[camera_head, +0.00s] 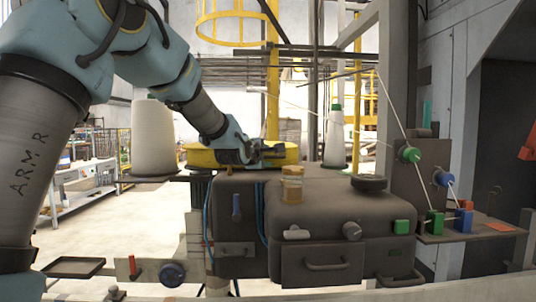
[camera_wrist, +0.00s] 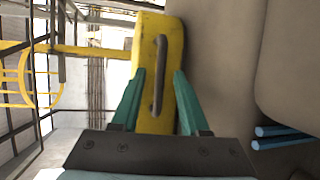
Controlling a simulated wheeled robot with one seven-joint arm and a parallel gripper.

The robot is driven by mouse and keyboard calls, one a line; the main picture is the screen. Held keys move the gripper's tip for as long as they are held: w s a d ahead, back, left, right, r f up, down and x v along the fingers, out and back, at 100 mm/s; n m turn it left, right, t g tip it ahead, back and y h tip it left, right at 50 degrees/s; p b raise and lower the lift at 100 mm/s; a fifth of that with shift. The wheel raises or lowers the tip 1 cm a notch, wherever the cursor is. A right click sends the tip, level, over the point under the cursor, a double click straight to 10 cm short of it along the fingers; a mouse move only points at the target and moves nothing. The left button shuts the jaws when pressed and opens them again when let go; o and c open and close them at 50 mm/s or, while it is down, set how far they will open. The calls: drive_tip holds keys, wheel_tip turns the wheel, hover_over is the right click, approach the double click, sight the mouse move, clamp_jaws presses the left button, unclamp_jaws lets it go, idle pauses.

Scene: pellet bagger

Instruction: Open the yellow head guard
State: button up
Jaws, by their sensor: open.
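The yellow head guard (camera_head: 200,158) lies flat on top of the grey machine, left of centre in the head view. In the wrist view the guard (camera_wrist: 148,28) runs up the middle, with a dark bar handle (camera_wrist: 160,60) along its face. My gripper (camera_head: 272,151) is at the guard, covering part of its front side. In the wrist view my gripper (camera_wrist: 160,75) is open, its green fingers on either side of the handle, with gaps visible. I cannot tell how deep the handle sits between them.
A white thread cone (camera_head: 154,138) stands left of the guard, and a smaller cone (camera_head: 334,138) stands to the right. An amber jar (camera_head: 292,185) and a dark ring (camera_head: 369,183) sit on the machine (camera_head: 330,212). Blue hoses (camera_wrist: 280,138) show at the wrist view's right.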

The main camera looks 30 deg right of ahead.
drive_tip(key=shift+w+d, duration=0.2)
drive_tip(key=shift+d, duration=0.05)
clamp_jaws()
drive_tip(key=shift+f, duration=0.1)
idle(1.2)
